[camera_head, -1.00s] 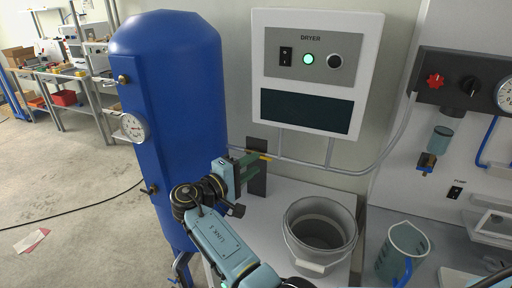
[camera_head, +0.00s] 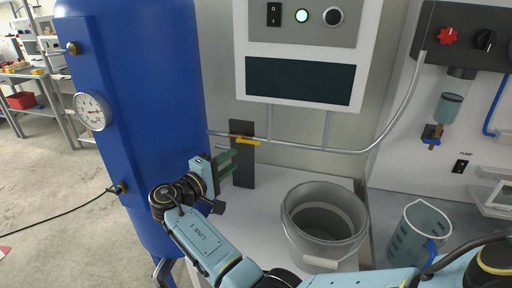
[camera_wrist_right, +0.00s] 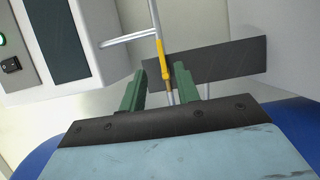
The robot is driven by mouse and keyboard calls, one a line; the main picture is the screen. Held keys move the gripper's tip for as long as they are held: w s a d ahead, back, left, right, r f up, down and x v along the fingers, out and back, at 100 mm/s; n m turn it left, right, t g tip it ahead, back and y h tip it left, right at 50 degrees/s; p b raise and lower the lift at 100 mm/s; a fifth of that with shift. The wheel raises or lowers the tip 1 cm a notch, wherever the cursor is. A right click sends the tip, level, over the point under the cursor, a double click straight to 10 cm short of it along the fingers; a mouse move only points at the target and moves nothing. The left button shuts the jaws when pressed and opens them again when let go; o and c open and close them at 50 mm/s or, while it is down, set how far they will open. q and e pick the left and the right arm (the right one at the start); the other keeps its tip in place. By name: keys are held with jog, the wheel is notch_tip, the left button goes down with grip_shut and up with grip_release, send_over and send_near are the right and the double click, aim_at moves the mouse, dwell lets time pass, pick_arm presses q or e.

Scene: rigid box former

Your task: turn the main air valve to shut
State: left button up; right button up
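The main air valve shows as a yellow lever (camera_head: 245,140) on a grey pipe in front of a dark upright plate (camera_head: 243,176). The lever lies along the pipe's line; it also shows in the right wrist view (camera_wrist_right: 163,62). My right gripper (camera_head: 233,163) is open, its green fingers just below and left of the lever in the head view. In the right wrist view the lever shows in the gap between the two fingertips (camera_wrist_right: 159,78), apart from both. Whether it is within their reach in depth I cannot tell. My left gripper is not in view.
A blue tank (camera_head: 145,110) with a gauge stands close on the left. The dryer box (camera_head: 240,85) hangs above the valve. A grey bucket (camera_head: 292,215) and a clear jug (camera_head: 420,235) stand on the bench to the right. The bench between plate and bucket is clear.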

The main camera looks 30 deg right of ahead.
aim_at(255, 143)
jog(key=x, duration=1.2)
jog(key=shift+w+d+p, duration=0.1)
jog(key=shift+p, duration=0.3)
grip_shut()
